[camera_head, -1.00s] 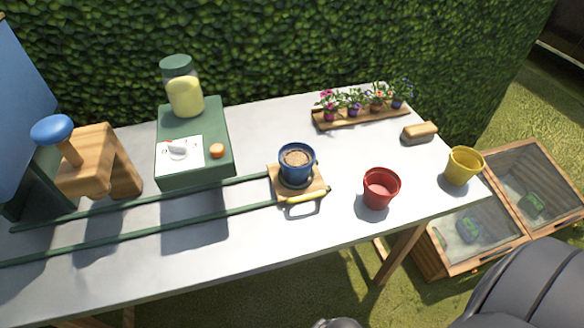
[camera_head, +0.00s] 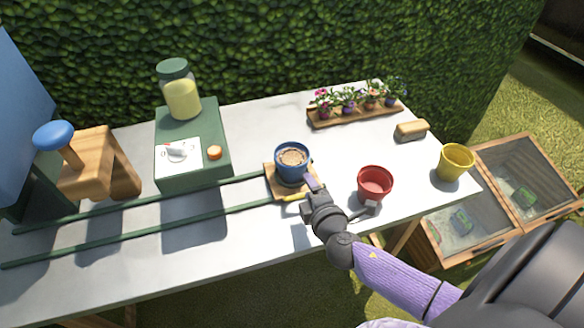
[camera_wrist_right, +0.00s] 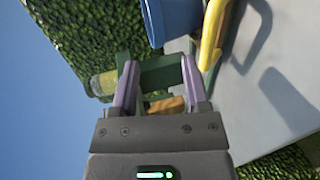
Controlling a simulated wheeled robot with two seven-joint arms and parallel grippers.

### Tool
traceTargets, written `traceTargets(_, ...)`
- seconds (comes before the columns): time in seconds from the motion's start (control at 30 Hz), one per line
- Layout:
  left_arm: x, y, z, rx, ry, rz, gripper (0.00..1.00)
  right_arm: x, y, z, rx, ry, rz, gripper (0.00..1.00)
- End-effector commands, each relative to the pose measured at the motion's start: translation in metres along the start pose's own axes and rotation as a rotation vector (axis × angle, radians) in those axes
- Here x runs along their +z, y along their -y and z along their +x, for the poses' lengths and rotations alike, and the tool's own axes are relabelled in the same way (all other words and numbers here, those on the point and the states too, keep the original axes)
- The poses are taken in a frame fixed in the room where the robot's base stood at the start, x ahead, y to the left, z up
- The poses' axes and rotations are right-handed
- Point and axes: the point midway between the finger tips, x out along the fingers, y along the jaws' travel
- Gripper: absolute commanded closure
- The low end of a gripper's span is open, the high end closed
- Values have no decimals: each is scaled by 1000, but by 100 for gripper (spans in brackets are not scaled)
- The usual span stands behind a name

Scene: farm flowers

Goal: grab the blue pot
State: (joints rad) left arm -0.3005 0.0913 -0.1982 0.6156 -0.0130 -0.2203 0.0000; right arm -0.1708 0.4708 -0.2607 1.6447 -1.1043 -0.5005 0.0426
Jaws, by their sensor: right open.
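The blue pot (camera_head: 292,172), filled with brown soil, stands upright on a small wooden board (camera_head: 272,186) near the middle of the table. In the right wrist view part of the blue pot (camera_wrist_right: 178,16) shows at the top, beyond and to the side of my fingers. My right gripper (camera_head: 342,194) is open and empty, just right of and in front of the pot, between it and the red pot (camera_head: 374,181). Its two purple fingers also show apart in the right wrist view (camera_wrist_right: 161,76). My left gripper is not in view.
A yellow handle (camera_head: 294,197) lies along the board's front edge. A yellow pot (camera_head: 454,164), a brush (camera_head: 411,130) and a flower tray (camera_head: 340,121) stand to the right and behind.

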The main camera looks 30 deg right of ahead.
Motion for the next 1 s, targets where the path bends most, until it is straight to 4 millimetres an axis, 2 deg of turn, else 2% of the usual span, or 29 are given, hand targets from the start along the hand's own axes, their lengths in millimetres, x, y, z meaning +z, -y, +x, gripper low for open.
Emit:
traceTargets(0.3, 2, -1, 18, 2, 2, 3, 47, -6, 7, 58, -1, 3, 5, 41)
traceTargets(0.4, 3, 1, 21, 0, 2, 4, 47, -5, 6, 71, -2, 3, 5, 41)
traceTargets(0.63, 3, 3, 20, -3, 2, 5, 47, -5, 4, 74, -3, 2, 6, 41)
traceTargets(0.67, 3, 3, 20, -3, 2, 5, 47, -5, 4, 74, -3, 2, 6, 45)
traceTargets(0.9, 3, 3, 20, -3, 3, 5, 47, -5, 4, 74, -3, 3, 7, 96)
traceTargets(0.93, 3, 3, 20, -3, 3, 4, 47, -5, 4, 74, -3, 3, 7, 100)
traceTargets(1.0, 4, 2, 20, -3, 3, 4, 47, -5, 5, 74, -3, 3, 7, 100)
